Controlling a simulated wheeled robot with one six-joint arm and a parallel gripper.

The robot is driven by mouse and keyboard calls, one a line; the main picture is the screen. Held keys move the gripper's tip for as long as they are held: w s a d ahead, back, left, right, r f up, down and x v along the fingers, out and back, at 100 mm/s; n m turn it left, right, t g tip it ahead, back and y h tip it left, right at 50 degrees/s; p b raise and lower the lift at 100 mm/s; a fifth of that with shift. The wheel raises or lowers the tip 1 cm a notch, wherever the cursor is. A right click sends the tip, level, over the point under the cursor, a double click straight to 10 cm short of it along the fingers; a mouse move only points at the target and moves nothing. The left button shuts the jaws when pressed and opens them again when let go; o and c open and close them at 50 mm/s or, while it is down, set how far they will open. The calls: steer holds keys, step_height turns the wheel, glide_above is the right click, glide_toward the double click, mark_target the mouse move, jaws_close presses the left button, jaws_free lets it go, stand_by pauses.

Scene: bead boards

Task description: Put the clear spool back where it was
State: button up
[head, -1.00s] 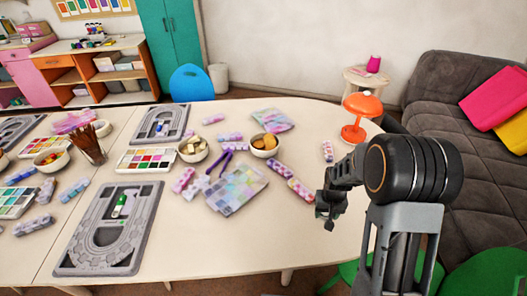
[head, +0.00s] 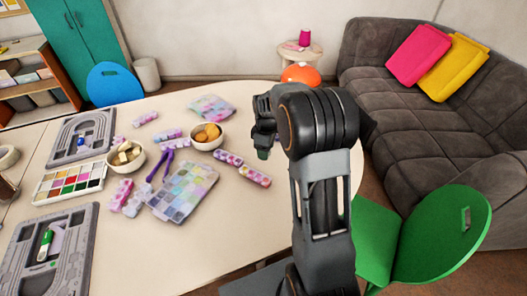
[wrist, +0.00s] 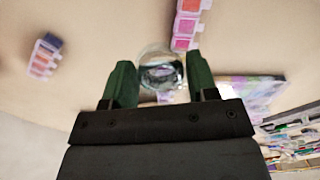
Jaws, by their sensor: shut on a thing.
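The clear spool (wrist: 160,72) is see-through and round in the wrist view, held between the two dark green fingertips of my gripper (wrist: 160,84). My gripper is shut on it, over the pale table. In the head view my gripper (head: 263,148) hangs over the right part of the table (head: 240,220), past the bead strips. The spool cannot be made out there.
Pink bead strips (head: 255,176), a pastel bead box (head: 185,190), a bowl of orange pieces (head: 206,145) and grey bead boards (head: 80,140) lie left of my arm. A green chair (head: 440,235) and grey sofa (head: 400,90) stand right. A pink spool (head: 305,37) stands on a side table.

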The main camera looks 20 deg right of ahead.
steer(key=shift+w+d+r+n, duration=0.2)
steer(key=shift+d+r+n, duration=0.4)
steer(key=shift+d+n, duration=0.1)
steer(key=shift+w+d+r, duration=0.1)
steer(key=shift+w+d, duration=0.05)
steer(key=shift+d, duration=0.05)
steer(key=shift+n, duration=0.3)
steer(key=w+d+f, duration=0.1)
steer(key=w+f, duration=0.1)
steer(key=w, duration=0.2)
steer(key=w+d+f, duration=0.1)
steer(key=w+f, duration=0.2)
steer(key=w, duration=0.1)
steer(key=w+d+f+p, duration=0.1)
steer(key=w+f, duration=0.2)
steer(key=w, duration=0.1)
steer(key=shift+w+f, duration=0.15)
steer(key=shift+w, duration=0.05)
steer(key=shift+w+f, duration=0.45)
steer(key=shift+f, duration=0.15)
steer(key=shift+d+f, duration=0.1)
steer(key=shift+f, duration=1.45)
steer(key=shift+f, duration=0.1)
steer(key=shift+f, duration=0.15)
steer(key=o, duration=1)
